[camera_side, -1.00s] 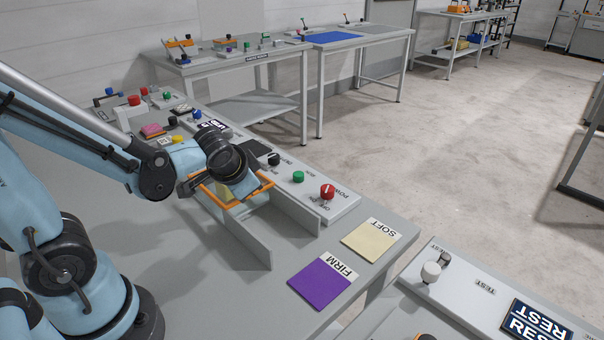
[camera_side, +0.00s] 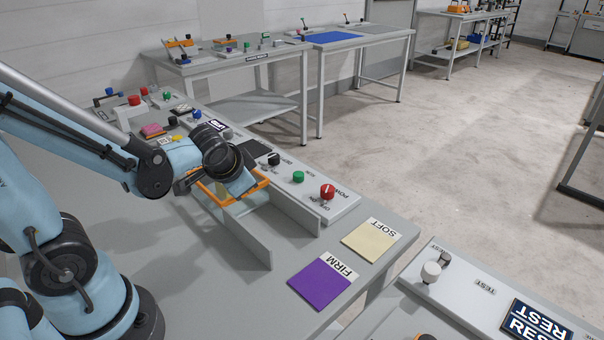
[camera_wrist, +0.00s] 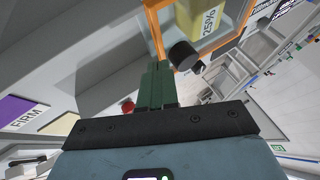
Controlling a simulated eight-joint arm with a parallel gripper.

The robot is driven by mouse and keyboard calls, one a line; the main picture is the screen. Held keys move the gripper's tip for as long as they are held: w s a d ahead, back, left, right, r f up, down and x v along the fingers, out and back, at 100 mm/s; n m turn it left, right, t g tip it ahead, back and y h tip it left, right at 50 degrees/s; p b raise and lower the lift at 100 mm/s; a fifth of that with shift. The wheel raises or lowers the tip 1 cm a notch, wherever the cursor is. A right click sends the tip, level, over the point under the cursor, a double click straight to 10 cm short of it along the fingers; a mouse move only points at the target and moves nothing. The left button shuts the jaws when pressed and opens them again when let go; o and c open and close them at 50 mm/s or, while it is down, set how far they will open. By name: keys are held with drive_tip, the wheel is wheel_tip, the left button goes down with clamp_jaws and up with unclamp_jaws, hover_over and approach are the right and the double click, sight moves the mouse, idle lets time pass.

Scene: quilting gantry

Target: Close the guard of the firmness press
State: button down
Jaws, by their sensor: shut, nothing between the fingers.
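The guard (camera_side: 262,187) of the firmness press is an orange-edged clear panel between two grey side walls (camera_side: 250,242). In the side view it looks tilted, partly hidden behind my wrist. In the wrist view the orange frame (camera_wrist: 154,32) shows at the top, with a black round knob (camera_wrist: 183,55) beside it. My gripper (camera_wrist: 158,66) is shut and empty, its green fingers together just left of the knob; I cannot tell whether they touch it. A yellow block marked 25% (camera_wrist: 205,17) shows through the frame.
A control strip with a red POWER knob (camera_side: 327,192) and a green button (camera_side: 298,177) runs along the far side of the press. A purple FIRM pad (camera_side: 320,285) and a cream SOFT pad (camera_side: 372,237) lie to the right on the bench.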

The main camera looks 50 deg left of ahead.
drive_tip(key=s+d+r+n+t+h, duration=0.1)
drive_tip(key=s+d+r+h, duration=0.2)
drive_tip(key=d+r, duration=0.3)
drive_tip(key=shift+s+d+h, duration=0.2)
drive_tip(key=shift+d+h, duration=0.6)
drive_tip(key=shift+d, duration=0.45)
drive_tip(key=shift+r, duration=0.1)
idle(0.8)
